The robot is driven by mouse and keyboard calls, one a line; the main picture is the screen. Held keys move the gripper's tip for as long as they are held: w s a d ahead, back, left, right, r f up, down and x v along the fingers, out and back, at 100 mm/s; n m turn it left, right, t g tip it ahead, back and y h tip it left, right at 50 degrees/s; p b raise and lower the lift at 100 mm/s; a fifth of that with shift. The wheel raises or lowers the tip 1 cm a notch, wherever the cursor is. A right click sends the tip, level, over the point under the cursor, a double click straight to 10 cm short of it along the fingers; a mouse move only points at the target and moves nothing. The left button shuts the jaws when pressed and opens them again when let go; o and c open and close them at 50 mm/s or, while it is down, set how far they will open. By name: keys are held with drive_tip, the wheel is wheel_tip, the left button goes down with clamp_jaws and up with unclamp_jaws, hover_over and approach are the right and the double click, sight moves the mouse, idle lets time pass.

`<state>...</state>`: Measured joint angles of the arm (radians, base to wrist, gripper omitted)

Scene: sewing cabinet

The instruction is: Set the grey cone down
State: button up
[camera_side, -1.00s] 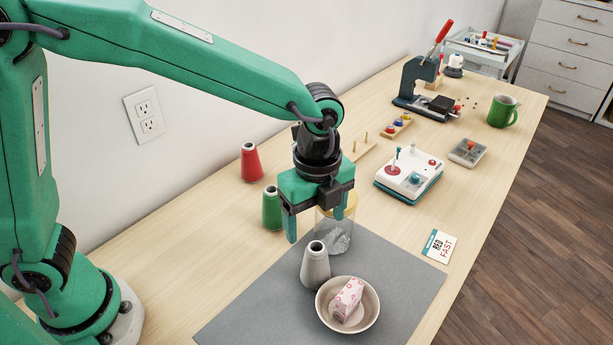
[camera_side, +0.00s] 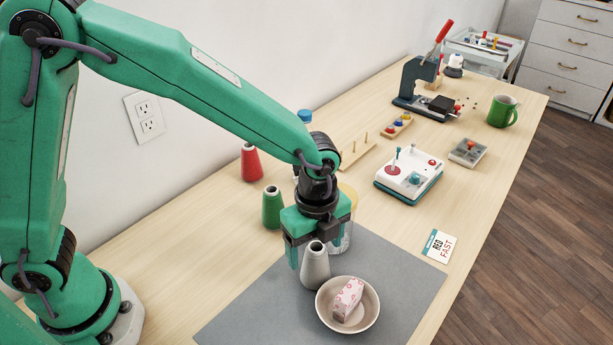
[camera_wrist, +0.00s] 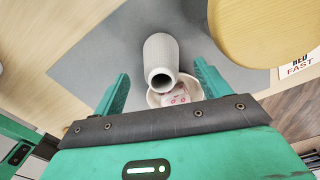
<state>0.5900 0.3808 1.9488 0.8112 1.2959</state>
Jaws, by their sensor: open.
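The grey cone (camera_side: 315,267) stands upright on the grey mat (camera_side: 398,272), beside the bowl. In the wrist view the cone (camera_wrist: 160,58) shows between the two fingers, with its open top toward the camera. My gripper (camera_side: 318,258) is open and low, right behind the cone in the side view. In the wrist view the fingers of my gripper (camera_wrist: 160,88) are spread to either side of the cone, with space between. I cannot tell whether either finger touches it.
The bowl (camera_side: 322,311) with a pink-patterned block (camera_side: 347,299) stands close by. A yellow-lidded jar (camera_side: 349,199) is just behind my gripper. Green (camera_side: 271,209) and red (camera_side: 251,163) cones stand to the left. The mat's front is clear.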

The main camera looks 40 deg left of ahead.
drive_tip(key=shift+w+f, duration=0.1)
drive_tip(key=shift+f, duration=2.5)
drive_tip(key=c, duration=1.2)
drive_tip(key=shift+o, duration=0.2)
drive_tip(key=shift+r, duration=0.1)
drive_tip(key=shift+r, duration=0.65)
drive_tip(key=r, duration=0.3)
drive_tip(key=shift+s+d+r, duration=0.15)
drive_tip(key=shift+s+d, duration=0.05)
drive_tip(key=shift+s, duration=0.15)
drive_tip(key=s+d+r, duration=0.4)
drive_tip(key=s+r, duration=0.2)
drive_tip(key=s, duration=0.4)
drive_tip(key=shift+d+r, duration=0.15)
drive_tip(key=shift+d, duration=0.1)
